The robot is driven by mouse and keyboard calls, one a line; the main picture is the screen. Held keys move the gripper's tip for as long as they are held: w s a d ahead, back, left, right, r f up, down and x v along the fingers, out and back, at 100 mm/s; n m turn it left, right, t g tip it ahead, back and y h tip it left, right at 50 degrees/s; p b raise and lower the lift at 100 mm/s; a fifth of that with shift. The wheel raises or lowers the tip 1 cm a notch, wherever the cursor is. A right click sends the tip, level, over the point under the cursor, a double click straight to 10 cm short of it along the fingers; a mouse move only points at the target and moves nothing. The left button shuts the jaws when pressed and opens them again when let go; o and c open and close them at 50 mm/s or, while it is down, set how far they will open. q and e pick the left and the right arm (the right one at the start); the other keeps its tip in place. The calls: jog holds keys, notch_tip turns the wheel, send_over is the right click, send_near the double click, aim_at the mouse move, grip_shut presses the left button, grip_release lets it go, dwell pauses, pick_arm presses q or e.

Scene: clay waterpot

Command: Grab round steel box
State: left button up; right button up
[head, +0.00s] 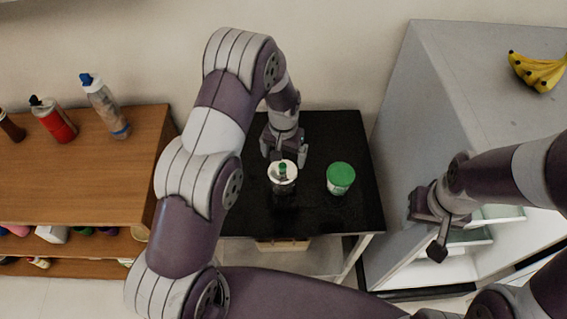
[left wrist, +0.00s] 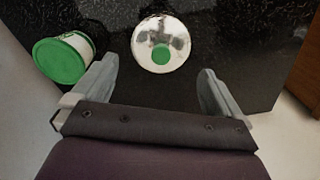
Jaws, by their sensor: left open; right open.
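The round steel box (head: 284,174) is a shiny silver round container with a green spot on top. It stands on the black table (head: 245,205). In the left wrist view the round steel box (left wrist: 175,30) lies between and just beyond the two fingers. My left gripper (head: 284,156) is open beside it, on its far side in the head view; its spread fingers (left wrist: 158,90) also show in the left wrist view, with nothing between their tips. My right gripper (head: 432,228) is open and empty, right of the table, in front of the grey cabinet.
A green-lidded tub (head: 341,178) stands on the black table right of the steel box; it shows at left in the left wrist view (left wrist: 60,62). A wooden shelf (head: 80,180) with bottles is at left. Bananas (head: 538,72) lie on the grey cabinet (head: 440,60).

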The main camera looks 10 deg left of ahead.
aim_at(283, 171)
pick_arm(q)
notch_tip(283, 171, down, 9)
jog(key=shift+r+p, duration=0.1)
jog(key=shift+p, duration=0.85)
jog(key=c, duration=0.8)
